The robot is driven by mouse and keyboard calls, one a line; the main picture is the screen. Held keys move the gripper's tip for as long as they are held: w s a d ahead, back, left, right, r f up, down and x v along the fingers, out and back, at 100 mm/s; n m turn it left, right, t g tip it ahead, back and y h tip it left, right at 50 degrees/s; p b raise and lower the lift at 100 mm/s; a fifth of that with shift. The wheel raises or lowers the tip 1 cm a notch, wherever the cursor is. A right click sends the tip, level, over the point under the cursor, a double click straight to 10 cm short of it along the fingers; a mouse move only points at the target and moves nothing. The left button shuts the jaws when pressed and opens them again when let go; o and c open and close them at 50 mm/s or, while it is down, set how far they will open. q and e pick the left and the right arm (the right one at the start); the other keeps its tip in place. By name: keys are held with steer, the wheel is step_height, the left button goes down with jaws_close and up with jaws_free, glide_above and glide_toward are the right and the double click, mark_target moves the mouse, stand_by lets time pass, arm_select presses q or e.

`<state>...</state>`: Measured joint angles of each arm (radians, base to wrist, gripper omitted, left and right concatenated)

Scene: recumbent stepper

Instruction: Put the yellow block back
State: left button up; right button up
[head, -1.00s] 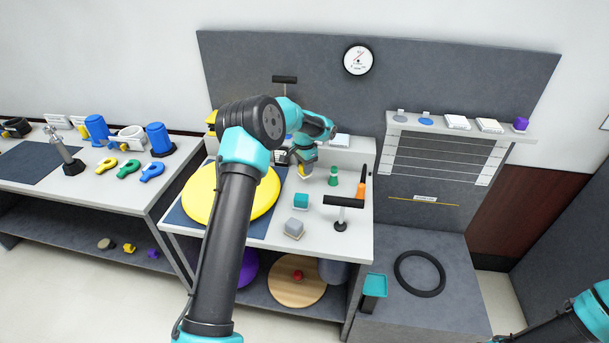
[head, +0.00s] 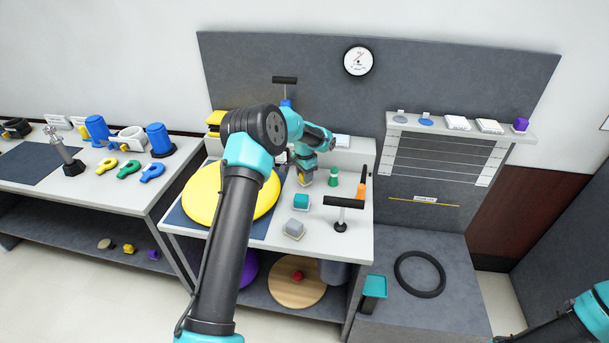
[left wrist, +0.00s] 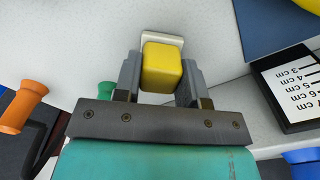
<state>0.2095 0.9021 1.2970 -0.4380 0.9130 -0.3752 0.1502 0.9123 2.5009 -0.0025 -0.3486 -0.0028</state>
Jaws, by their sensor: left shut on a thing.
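The yellow block (left wrist: 162,68) sits between the two fingers of my left gripper (left wrist: 160,82) in the left wrist view. The gripper is shut on it. A white pad or plate (left wrist: 163,38) shows just past the block's far edge; I cannot tell whether the block touches it. In the head view, my left gripper (head: 304,178) points down over the light table top, behind the teal block, with a bit of yellow at its tips. My right gripper is out of frame; only part of that arm shows at the lower right.
A teal block (head: 301,202) and a grey block (head: 295,229) stand nearer the front. A green peg-like piece (head: 333,177), an orange handle (head: 361,190) and a black T-handle (head: 343,202) stand to the right. A yellow disc (head: 203,197) lies left.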

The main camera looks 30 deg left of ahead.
arm_select(q)
steer(key=shift+f, duration=0.1)
steer(key=o, duration=0.8)
step_height(320, 180, up, 12)
steer(key=shift+r, duration=0.15)
stand_by(0.5)
